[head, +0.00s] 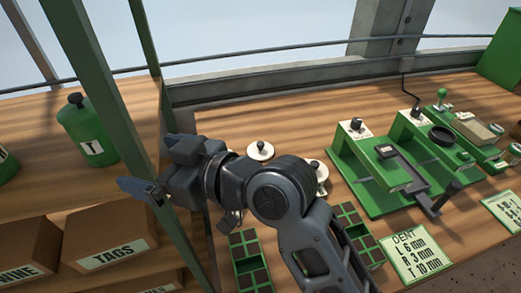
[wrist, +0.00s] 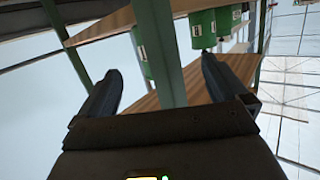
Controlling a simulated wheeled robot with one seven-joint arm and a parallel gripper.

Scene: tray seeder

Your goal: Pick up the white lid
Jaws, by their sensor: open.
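A white round lid-like piece with a dark knob (head: 260,151) sits on the wooden bench in the head view, just behind my arm. A second white round piece (head: 318,168) stands to its right, partly hidden by my arm; I cannot tell which one is the lid. My gripper (head: 140,188) is left of both, by the green post. In the wrist view my gripper (wrist: 160,68) has its two fingers spread, with nothing held between them. No white lid shows in the wrist view.
The green upright post (head: 125,130) stands very close to my gripper. Shelves at left hold a green canister (head: 88,135) and a TAGS box (head: 110,245). Green seed trays (head: 250,262), a green seeder machine (head: 375,190) and a DENT card (head: 416,255) lie on the bench.

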